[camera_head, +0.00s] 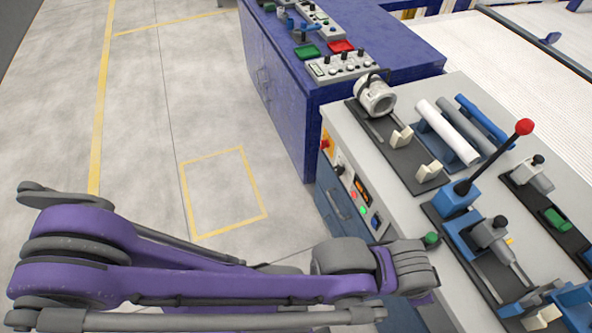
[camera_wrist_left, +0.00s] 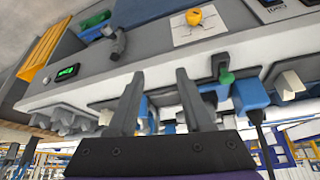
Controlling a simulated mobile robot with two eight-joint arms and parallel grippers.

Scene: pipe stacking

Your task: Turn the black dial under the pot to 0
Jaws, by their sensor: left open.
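The pot-like silver metal piece (camera_head: 377,97) with a dark handle stands on a black plate near the workbench's far left corner. Below it, on the bench's front panel, is a small black dial (camera_head: 339,170); its setting is too small to read. My left arm reaches in from the left, and its wrist is at the bench's front edge, nearer than the dial. Its fingers are hidden in the head view. In the left wrist view my left gripper (camera_wrist_left: 160,74) is open, with nothing seen held between its fingers. My right gripper is not in view.
The front panel also has a red knob on yellow (camera_head: 325,144), an orange display (camera_head: 362,191) and a blue switch (camera_head: 376,222). A red-knobbed lever (camera_head: 523,127) rises from the bench. A purple cabinet (camera_head: 290,100) stands behind. The floor at left is clear.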

